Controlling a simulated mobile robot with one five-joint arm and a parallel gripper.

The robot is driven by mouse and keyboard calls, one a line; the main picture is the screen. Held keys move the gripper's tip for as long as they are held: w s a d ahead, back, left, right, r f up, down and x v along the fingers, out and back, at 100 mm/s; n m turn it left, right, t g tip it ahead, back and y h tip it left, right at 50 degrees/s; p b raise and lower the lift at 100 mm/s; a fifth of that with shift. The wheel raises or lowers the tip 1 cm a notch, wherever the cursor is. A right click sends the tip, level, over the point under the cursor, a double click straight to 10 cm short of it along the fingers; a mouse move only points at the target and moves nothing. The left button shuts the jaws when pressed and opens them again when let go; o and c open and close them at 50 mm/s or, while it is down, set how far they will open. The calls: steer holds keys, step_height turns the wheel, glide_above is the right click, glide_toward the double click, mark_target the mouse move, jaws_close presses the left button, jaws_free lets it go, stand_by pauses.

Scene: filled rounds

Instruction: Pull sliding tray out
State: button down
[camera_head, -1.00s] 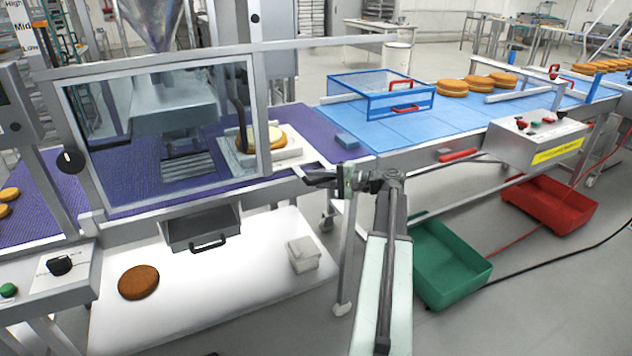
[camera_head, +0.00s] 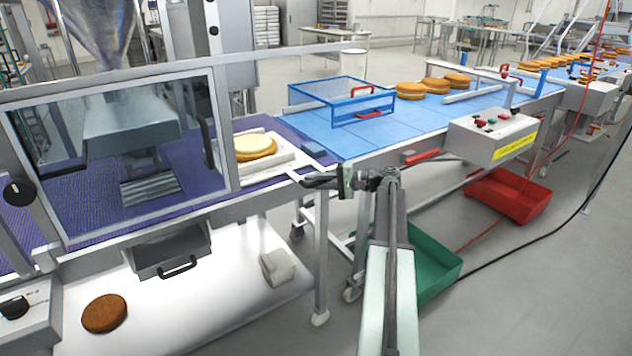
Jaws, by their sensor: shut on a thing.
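The sliding tray (camera_head: 283,156) is a pale, flat tray on the purple belt, just right of the clear guard window. A round orange-brown cake with a cream-coloured top (camera_head: 254,147) lies on it. The tray's right end, with thin pale bars, reaches the belt's front edge. My gripper (camera_head: 318,181) is at that end, in front of the belt edge, with its dark fingers pointing left. It is shut on the tray's handle end; the exact contact is small and partly hidden by the fingers.
The guard window (camera_head: 120,160) stands left of the tray. A blue frame with red handles (camera_head: 342,101) stands on the blue belt (camera_head: 435,115). A control box (camera_head: 490,137) sticks out at right. Green (camera_head: 436,268) and red (camera_head: 508,196) bins sit on the floor. A grey drawer (camera_head: 172,251) hangs below.

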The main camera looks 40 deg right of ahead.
mark_target(325, 181)
steer(key=c, duration=1.4)
jaws_free()
steer(key=shift+w+a+f, duration=0.15)
steer(key=shift+f, duration=0.1)
steer(key=shift+o, duration=0.2)
steer(key=shift+r, duration=0.1)
steer(key=shift+w, duration=0.1)
steer(key=p+v, duration=0.1)
steer(key=v, duration=0.6)
steer(key=shift+r, duration=0.1)
steer(key=shift+s+d, duration=0.25)
steer(key=shift+s, duration=0.05)
steer(key=shift+s, duration=0.1)
